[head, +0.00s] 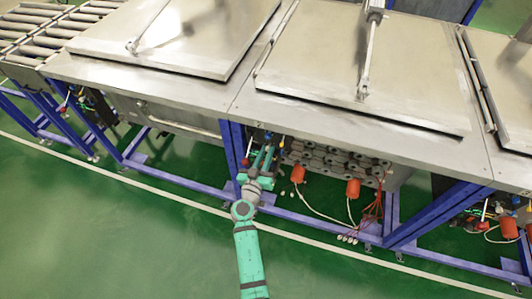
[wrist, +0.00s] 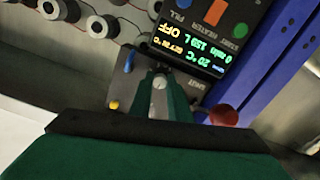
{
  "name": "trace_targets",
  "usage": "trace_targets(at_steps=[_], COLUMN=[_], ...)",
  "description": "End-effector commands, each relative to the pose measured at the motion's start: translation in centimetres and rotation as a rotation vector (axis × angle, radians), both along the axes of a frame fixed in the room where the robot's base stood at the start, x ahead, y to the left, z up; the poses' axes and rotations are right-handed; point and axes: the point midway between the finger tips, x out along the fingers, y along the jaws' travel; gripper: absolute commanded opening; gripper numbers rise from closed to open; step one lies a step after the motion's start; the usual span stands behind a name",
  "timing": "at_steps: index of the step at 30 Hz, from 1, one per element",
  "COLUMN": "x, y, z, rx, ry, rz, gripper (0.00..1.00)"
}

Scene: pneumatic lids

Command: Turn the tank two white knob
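The tank's control panel (wrist: 195,78) fills the upper middle of the wrist view. Its lit display (wrist: 190,48) reads about 20 °C, 150 L and OFF. A small white knob (wrist: 160,82) on the panel shows between the fingertips of my gripper (wrist: 161,84). The fingers stand on either side of it; whether they press on it I cannot tell. In the head view my gripper (head: 263,158) reaches in under the middle tank's front edge, with a gap showing between its fingers. The knob is too small to make out there.
A blue knob (wrist: 129,62), a yellow knob (wrist: 113,104) and a red knob (wrist: 223,115) surround the fingers. A blue frame post (wrist: 262,65) stands close on the right. Stacked cylinders (head: 335,160) and orange parts (head: 353,188) with cables lie right of my gripper. Green floor in front is free.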

Motion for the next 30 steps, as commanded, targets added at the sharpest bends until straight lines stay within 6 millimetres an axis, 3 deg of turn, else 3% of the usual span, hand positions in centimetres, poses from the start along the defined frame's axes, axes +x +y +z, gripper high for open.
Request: trace_targets(at_steps=[14,30], x=[-0.03,-0.1], y=[0.02,0.1], z=[-0.01,-0.06], rx=[-0.085,-0.528], ry=[0.028,0.173], rz=[0.0,0.001], gripper=[0.0,0.0])
